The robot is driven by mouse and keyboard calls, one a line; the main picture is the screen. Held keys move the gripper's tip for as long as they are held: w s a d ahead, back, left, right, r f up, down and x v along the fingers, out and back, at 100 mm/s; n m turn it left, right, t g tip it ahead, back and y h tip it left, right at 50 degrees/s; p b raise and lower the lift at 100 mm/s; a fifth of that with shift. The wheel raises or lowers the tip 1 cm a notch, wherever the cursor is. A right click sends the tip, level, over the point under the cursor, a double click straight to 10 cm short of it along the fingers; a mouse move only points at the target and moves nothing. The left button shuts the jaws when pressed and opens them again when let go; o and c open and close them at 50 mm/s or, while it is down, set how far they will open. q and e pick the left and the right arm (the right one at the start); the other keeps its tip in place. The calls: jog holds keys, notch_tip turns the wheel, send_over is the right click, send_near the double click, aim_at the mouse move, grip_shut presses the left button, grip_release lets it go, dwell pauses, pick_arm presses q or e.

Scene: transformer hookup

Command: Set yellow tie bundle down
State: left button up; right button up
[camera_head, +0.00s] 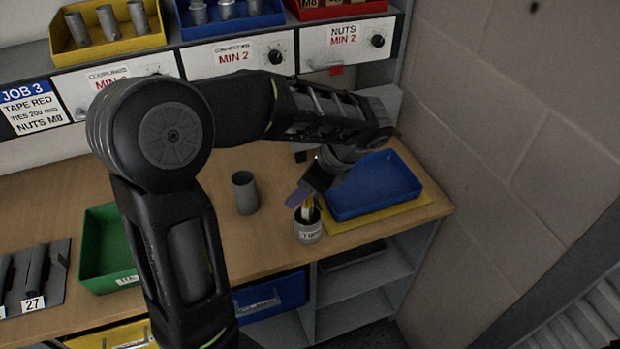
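The yellow tie bundle (308,208) stands roughly upright in a small light labelled cup (307,230) near the front edge of the wooden bench. Its lower part is hidden inside the cup. My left gripper (303,194) reaches in from above, with its fingers at the top of the bundle. One bluish fingertip shows just left of the bundle. The other finger is not clearly visible, so I cannot tell whether the gripper grips the bundle. My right gripper is not in view.
A blue tray (375,187) on a yellow mat (412,208) lies right of the cup. A grey cylinder (244,192) stands to its left. A green bin (105,243) is farther left. Shelf bins line the back, and a block wall (520,130) bounds the right.

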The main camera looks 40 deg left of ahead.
pick_arm(q)
jog(key=v, duration=0.3)
jog(key=shift+w+r, duration=0.1)
jog(key=shift+r, duration=0.05)
jog(key=p+v, duration=0.7)
jog(key=v, duration=0.1)
jog(key=shift+d+r, duration=0.2)
jog(key=shift+r, duration=0.2)
